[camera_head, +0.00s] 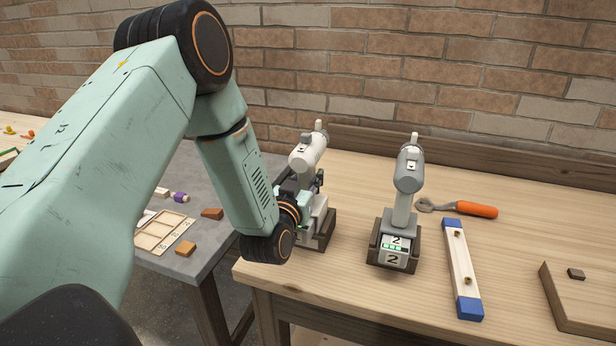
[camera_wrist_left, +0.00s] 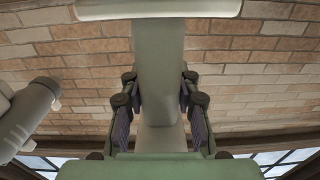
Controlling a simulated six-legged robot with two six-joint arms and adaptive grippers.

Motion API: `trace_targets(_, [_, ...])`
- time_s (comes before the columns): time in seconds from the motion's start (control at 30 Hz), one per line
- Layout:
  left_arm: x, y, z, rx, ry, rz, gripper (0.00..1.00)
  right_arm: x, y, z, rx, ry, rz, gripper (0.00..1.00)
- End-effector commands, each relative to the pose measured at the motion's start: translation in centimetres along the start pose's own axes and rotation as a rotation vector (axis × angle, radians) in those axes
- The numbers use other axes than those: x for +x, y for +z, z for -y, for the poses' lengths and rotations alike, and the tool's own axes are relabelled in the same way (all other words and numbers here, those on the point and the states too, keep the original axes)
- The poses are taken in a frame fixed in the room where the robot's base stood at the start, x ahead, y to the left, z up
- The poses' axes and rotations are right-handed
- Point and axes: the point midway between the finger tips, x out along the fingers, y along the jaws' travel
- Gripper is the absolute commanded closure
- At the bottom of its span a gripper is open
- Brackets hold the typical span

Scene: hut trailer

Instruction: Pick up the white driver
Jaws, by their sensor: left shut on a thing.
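The white driver (camera_head: 307,152) stands upright near the left end of the wooden bench, its nose pointing up and away. Its base is at a dark holder (camera_head: 325,232); my gripper and arm partly hide it, and I cannot tell whether the base is clear of the holder. My left gripper (camera_head: 302,188) is shut on the driver's handle. In the left wrist view the handle (camera_wrist_left: 158,75) runs between the two fingers. My right gripper is not in view.
A grey driver (camera_head: 408,170) stands in its own holder (camera_head: 374,249) to the right. An orange-handled tool (camera_head: 478,210), a blue-ended level (camera_head: 458,260) and a wooden board (camera_head: 590,300) lie further right. A grey table (camera_head: 205,255) with small blocks is at left. A brick wall is behind.

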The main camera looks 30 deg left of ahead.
Motion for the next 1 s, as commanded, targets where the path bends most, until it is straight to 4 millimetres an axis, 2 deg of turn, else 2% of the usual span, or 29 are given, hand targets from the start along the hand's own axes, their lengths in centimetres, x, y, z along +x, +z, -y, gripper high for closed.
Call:
trace_targets(0.67, [0.1,-0.4,0.0,-0.001,-0.001,-0.005,1.00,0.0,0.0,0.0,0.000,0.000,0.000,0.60])
trace_targets(0.77, [0.1,-1.2,0.0,-0.002,-0.002,-0.007,1.00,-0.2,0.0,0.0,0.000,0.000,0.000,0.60])
trace_targets(1.0, [0.1,-5.4,0.1,-0.004,-0.002,-0.012,1.00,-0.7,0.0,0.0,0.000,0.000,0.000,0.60])
